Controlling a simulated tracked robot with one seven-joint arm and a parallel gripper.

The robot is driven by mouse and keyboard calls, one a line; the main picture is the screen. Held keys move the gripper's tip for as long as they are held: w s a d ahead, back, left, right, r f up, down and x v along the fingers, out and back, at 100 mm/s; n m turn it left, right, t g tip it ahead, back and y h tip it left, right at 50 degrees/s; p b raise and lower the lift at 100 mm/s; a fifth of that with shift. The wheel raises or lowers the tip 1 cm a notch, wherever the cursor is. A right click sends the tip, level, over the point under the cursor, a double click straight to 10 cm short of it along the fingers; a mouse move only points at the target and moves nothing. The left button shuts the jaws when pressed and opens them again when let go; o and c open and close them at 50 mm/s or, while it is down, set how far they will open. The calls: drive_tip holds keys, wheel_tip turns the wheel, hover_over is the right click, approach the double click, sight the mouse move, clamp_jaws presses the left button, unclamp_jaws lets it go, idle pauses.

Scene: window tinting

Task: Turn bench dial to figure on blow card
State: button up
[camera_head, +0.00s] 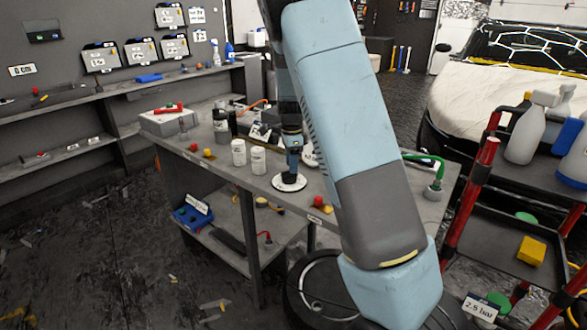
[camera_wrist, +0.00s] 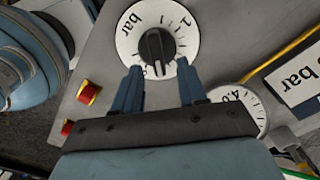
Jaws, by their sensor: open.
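The bench dial (camera_wrist: 132,42) is a round white plate marked "bar", with a black knob (camera_wrist: 157,48) at its centre. In the head view the dial (camera_head: 281,186) lies on the grey bench top, its knob hidden by my gripper (camera_head: 291,168). In the wrist view my gripper (camera_wrist: 159,68) is open, its blue fingertips lying either side of the knob's lower end, over the dial's near part. I cannot tell whether they touch it. A card (camera_head: 480,308) reading "2.5 bar" is at lower right in the head view. Another card (camera_wrist: 297,75), partly cut off, shows "bar" in the wrist view.
A second white gauge (camera_wrist: 256,119) lies right of my fingers, partly hidden. Red-and-yellow buttons (camera_wrist: 88,92) sit left of the dial. White bottles (camera_head: 239,153) stand on the bench (camera_head: 230,186) near the dial. A red-railed cart (camera_head: 474,185) stands at right.

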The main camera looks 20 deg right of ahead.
drive_tip(key=shift+f, duration=1.15)
clamp_jaws()
drive_tip(key=shift+d, duration=0.1)
